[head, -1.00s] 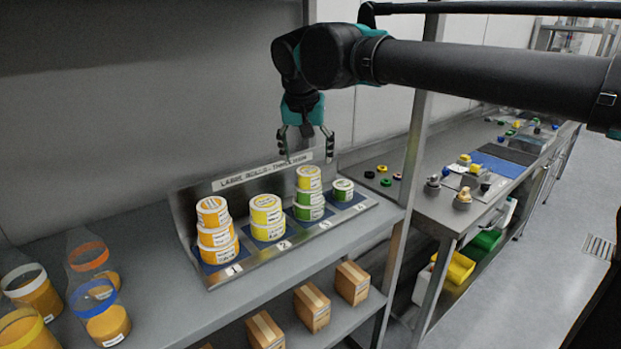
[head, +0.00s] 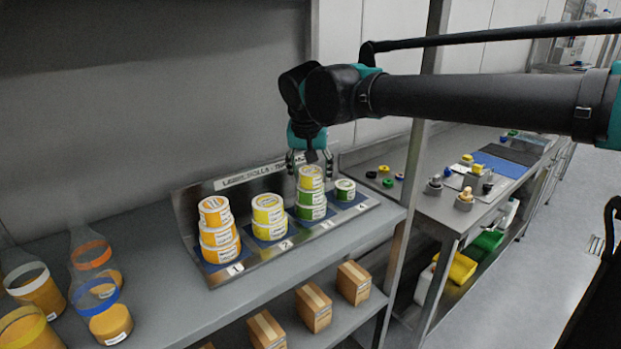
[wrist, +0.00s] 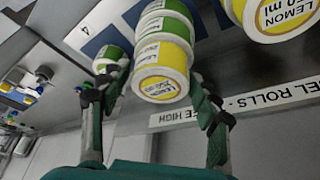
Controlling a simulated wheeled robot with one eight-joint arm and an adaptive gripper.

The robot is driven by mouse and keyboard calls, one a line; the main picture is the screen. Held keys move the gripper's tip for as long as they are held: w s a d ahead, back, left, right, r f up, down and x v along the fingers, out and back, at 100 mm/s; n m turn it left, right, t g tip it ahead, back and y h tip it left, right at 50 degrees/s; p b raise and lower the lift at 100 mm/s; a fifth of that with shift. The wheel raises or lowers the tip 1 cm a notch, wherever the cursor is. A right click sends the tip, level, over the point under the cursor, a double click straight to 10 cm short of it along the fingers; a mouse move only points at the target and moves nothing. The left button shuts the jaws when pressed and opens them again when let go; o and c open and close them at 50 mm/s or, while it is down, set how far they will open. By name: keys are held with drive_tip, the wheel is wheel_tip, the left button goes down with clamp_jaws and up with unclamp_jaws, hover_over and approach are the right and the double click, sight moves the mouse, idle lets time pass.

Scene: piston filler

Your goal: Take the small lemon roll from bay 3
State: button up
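In the wrist view the lemon roll (wrist: 161,82) lies between the two open fingers, with a gap visible at the left finger. Contact at the right finger cannot be told. The lower rolls in the stack show behind it.
Bay 2 beside it holds yellow rolls (head: 267,216), bay 1 orange-yellow rolls (head: 217,228), and bay 4 a single green roll (head: 345,189). A label sign (head: 250,177) runs along the rack's back. Jars (head: 100,305) stand at left. A shelf post (head: 418,130) rises at right.

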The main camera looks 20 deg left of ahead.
drive_tip(key=c, duration=0.9)
drive_tip(key=shift+o, duration=0.2)
drive_tip(key=shift+r, duration=0.15)
